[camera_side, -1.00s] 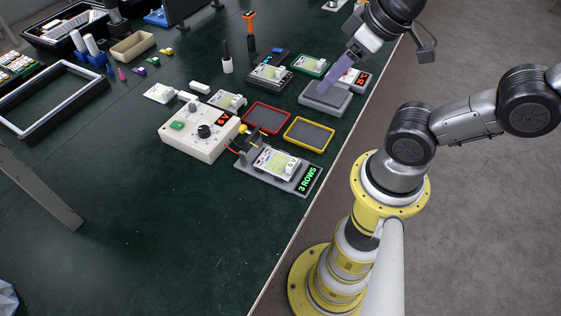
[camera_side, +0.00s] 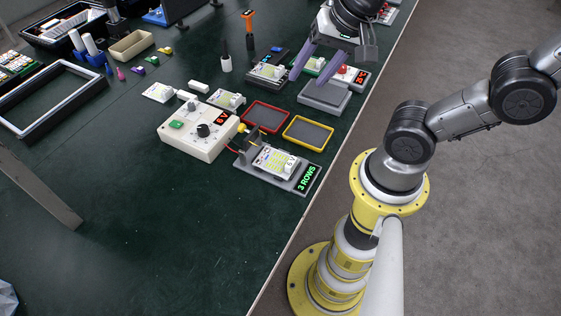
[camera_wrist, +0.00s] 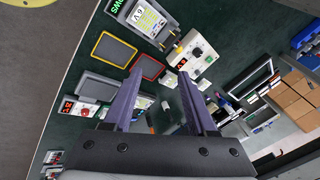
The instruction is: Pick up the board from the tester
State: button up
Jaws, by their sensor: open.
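The board (camera_side: 275,161), light with a yellow-green patch and a "6V" mark, lies on the grey tester (camera_side: 250,179), whose display reads "3 ROWS" in green. In the wrist view the board (camera_wrist: 147,18) and tester (camera_wrist: 115,8) are at the top, partly cut off by the frame edge. My gripper (camera_side: 307,79) has two purple fingers, apart with nothing between them. It hangs above the grey block area at the back right, well away from the board. The wrist view shows its open fingers (camera_wrist: 161,73) pointing towards the table.
A white control box (camera_side: 200,131) with a dark knob and red display stands left of the tester. A red-rimmed tray (camera_side: 266,117) and a yellow-rimmed tray (camera_side: 308,134) lie behind the tester. A grey block (camera_side: 325,96) and other boards are further back.

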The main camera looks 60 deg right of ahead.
jog(key=w+f+m+g, duration=0.3)
jog(key=f+m, duration=0.3)
jog(key=f, duration=0.1)
jog(key=g, duration=0.2)
send_over(291, 161)
notch_tip(291, 161, down, 5)
jog(key=shift+m, duration=0.4)
jog(key=f, duration=0.8)
jog(key=shift+s+d, duration=0.15)
jog(key=shift+s, duration=0.1)
jog(key=shift+w+f, duration=0.2)
jog(key=shift+f, duration=2.85)
grip_shut()
